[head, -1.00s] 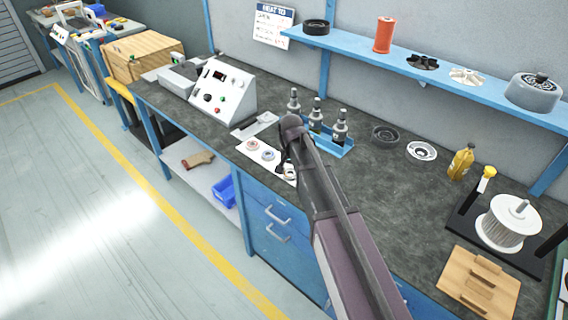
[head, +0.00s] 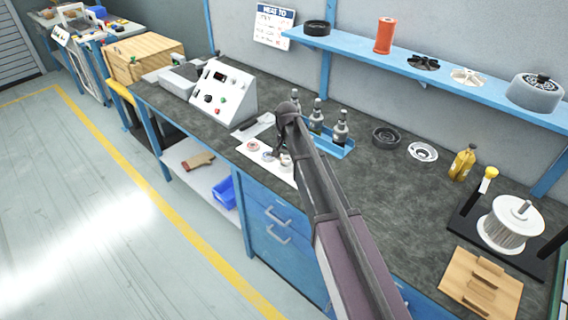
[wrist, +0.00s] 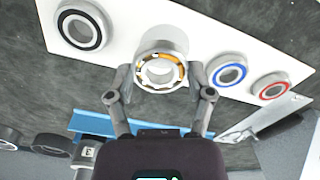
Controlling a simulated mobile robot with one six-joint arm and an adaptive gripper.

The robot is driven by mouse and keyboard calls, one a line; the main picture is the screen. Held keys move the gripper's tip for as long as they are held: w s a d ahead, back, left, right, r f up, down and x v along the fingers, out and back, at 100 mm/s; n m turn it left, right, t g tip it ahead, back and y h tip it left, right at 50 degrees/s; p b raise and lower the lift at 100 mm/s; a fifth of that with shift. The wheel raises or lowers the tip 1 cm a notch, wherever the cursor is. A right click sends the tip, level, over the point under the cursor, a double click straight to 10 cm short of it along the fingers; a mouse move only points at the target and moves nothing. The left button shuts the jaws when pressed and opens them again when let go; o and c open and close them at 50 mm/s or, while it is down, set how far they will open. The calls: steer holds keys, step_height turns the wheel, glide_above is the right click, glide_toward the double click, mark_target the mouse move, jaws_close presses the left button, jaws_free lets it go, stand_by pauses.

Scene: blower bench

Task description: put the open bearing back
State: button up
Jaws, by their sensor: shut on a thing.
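My gripper (wrist: 160,88) is shut on the open bearing (wrist: 163,45), a pale metal ring with an orange cage and balls showing in its face. In the head view the bearing (head: 286,160) is small and partly covered by my gripper. It is over the white sheet (wrist: 205,32) on the bench; I cannot tell whether it touches the sheet. On the sheet lie a black-ringed bearing (wrist: 82,25) to its left, and a blue-ringed bearing (wrist: 230,73) and a red-ringed bearing (wrist: 270,87) to its right in the wrist view.
A blue tray with several dark bottles (head: 340,128) stands just behind my gripper. A control box (head: 222,88) is to the left. A black ring (head: 386,137) and a white disc (head: 423,152) lie to the right. The bench's front edge is close to the sheet.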

mark_target(286, 168)
steer(key=shift+w+a, duration=0.1)
steer(key=shift+w, duration=0.35)
steer(key=shift+w+f+b, duration=0.1)
steer(key=shift+f+b, duration=0.25)
steer(key=shift+f, duration=0.05)
step_height(286, 168, down, 3)
steer(key=b, duration=0.3)
steer(key=shift+f, duration=0.1)
steer(key=o, duration=1.2)
steer(key=shift+o, duration=0.2)
steer(key=shift+r, duration=0.2)
step_height(286, 168, up, 12)
steer(key=p, duration=1.2)
